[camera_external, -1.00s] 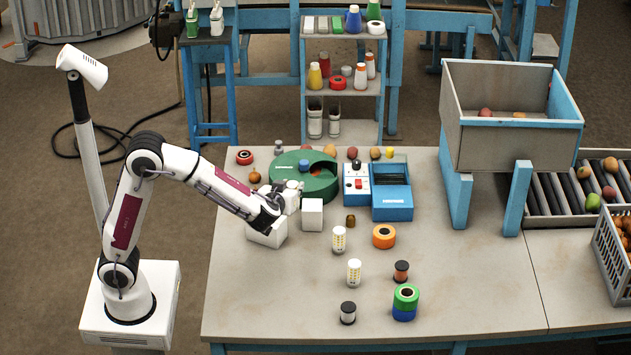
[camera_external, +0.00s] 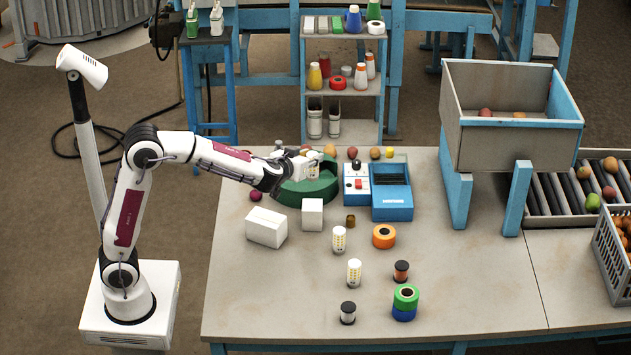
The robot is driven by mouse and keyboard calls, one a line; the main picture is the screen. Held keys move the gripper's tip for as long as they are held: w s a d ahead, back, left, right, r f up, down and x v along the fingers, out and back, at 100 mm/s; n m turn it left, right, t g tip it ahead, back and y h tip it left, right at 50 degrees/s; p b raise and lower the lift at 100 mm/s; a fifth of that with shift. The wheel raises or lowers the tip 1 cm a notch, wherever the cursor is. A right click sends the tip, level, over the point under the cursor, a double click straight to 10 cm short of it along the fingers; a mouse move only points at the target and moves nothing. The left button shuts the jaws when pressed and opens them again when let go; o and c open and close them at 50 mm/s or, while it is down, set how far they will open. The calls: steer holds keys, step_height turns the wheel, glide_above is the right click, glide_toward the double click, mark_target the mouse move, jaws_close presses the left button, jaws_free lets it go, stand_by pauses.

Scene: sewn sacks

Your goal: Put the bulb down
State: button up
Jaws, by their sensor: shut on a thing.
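My gripper (camera_external: 310,167) is raised over the green round tray (camera_external: 322,188) at the back left of the table. Its jaws are shut on a small pale thing with yellowish marks, which appears to be a bulb (camera_external: 314,158); it is small and partly hidden by the fingers. Two similar white bulbs with yellow dots stand upright on the table, one near the middle (camera_external: 339,239) and one in front of it (camera_external: 354,272). I cannot tell how high the held bulb is above the tray.
Two white boxes (camera_external: 266,228) (camera_external: 312,214) stand left of the bulbs. A blue device (camera_external: 391,199), an orange roll (camera_external: 384,236), spools (camera_external: 401,271) (camera_external: 348,313) and a green-blue tape stack (camera_external: 405,302) stand nearby. The front left and right table areas are clear.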

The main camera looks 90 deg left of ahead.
mark_target(310, 177)
stand_by(0.3)
steer(key=shift+f, duration=3.1)
steer(key=shift+f, duration=1.9)
steer(key=shift+f, duration=0.1)
steer(key=o, duration=1.1)
steer(key=shift+v, duration=6.05)
